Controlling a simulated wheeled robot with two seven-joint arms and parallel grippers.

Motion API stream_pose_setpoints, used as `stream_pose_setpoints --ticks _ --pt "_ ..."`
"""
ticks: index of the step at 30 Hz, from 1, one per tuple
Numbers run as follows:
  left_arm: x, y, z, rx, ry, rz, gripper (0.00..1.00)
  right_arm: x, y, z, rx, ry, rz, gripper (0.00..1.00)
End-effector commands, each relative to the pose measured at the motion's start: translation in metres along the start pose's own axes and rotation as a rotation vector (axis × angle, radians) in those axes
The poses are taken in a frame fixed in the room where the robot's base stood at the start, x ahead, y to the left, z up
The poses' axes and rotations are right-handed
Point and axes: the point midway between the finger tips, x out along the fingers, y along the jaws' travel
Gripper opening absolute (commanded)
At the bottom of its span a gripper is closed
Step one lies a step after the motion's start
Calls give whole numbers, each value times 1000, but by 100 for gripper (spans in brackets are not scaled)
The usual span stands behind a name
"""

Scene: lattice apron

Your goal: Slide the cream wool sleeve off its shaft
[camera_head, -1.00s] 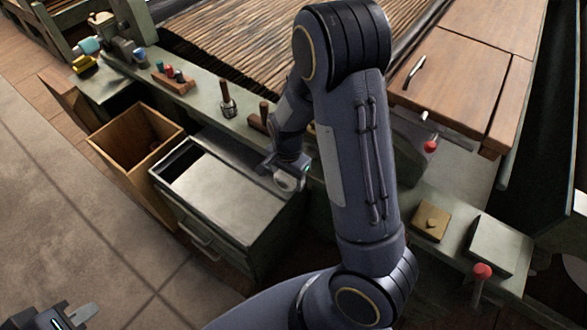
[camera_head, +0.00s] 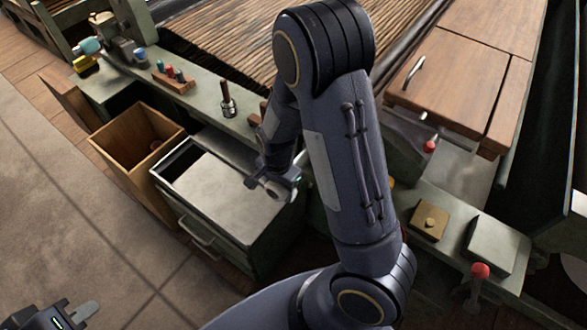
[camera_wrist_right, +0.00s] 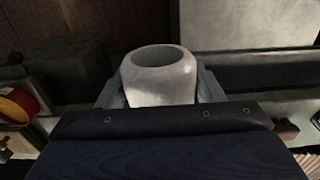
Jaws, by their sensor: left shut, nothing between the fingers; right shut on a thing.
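The cream wool sleeve (camera_wrist_right: 160,84) is a short, thick, pale hollow tube in the right wrist view. It sits between the two fingers of my right gripper (camera_wrist_right: 160,92), which is shut on it. Its open end shows a dark hollow, and no shaft shows inside. In the head view my right gripper (camera_head: 270,186) holds the sleeve (camera_head: 281,190) above the right end of the grey cabinet top. I cannot tell which part is the sleeve's shaft. My left gripper (camera_head: 76,316) is shut and empty at the lower left corner, far from the sleeve.
A grey cabinet (camera_head: 222,244) has an open slot along its left side. An open wooden bin (camera_head: 114,153) stands left of it. The green rail (camera_head: 205,92) behind carries a dark-handled tool (camera_head: 227,103) and a peg block (camera_head: 173,80). Red knobs (camera_head: 480,270) stand right. Left floor is clear.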

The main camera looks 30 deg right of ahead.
Motion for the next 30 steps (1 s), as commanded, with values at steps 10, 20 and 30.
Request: stream_pose_setpoints --ticks 10,20,30 --pt "-2 1 -1 0 0 0 0 0 0 15 -2 0 0 48" --pt "-4 2 -2 0 0 0 0 0 0 28 -2 0 0 48" --pt "-6 3 -3 0 0 0 0 0 0 42 -3 0 1 48"
